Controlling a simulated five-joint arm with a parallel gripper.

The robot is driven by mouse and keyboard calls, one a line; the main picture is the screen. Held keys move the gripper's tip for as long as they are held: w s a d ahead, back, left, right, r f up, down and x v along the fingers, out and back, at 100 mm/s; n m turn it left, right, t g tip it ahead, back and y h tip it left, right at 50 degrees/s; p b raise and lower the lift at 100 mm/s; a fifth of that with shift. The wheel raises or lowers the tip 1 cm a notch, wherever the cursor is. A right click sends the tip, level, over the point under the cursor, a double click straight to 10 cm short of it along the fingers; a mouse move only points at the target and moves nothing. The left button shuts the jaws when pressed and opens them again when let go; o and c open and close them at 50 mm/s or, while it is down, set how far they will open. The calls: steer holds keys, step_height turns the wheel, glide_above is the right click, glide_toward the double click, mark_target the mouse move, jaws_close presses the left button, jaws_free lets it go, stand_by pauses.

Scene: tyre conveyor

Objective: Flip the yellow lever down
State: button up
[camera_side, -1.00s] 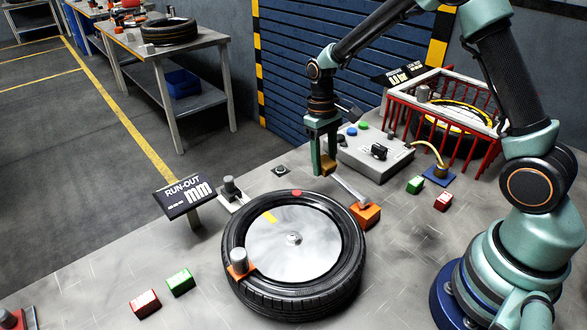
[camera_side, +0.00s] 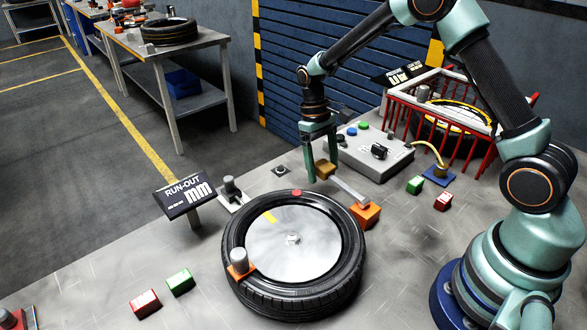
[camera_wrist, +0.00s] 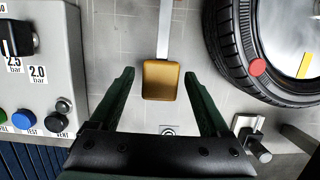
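The yellow lever has an ochre handle (camera_side: 323,170) on a silver bar that slopes to an orange base (camera_side: 366,215) beside the tyre. The handle also shows in the wrist view (camera_wrist: 162,80), with the bar running away from it. My gripper (camera_side: 322,172) is open at the handle. In the wrist view my gripper's fingertips (camera_wrist: 160,76) stand on either side of the handle, with a narrow gap at each side. I cannot tell the handle's exact height over the table.
The large tyre (camera_side: 237,276) lies in front of the lever. A grey control box (camera_side: 370,160) with knobs stands behind it, near a red cage (camera_side: 465,148). A run-out sign (camera_side: 187,195) stands left of the tyre.

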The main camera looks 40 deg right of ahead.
steer(key=shift+r, duration=0.15)
steer(key=v, duration=1.2)
steer(key=s+a+r+t, duration=0.1)
steer(key=s+r+t, duration=0.3)
steer(key=s+r, duration=0.35)
steer(key=s+a+t, duration=0.1)
steer(key=s+t, duration=0.3)
steer(key=s, duration=0.5)
steer(key=shift+r, duration=0.4)
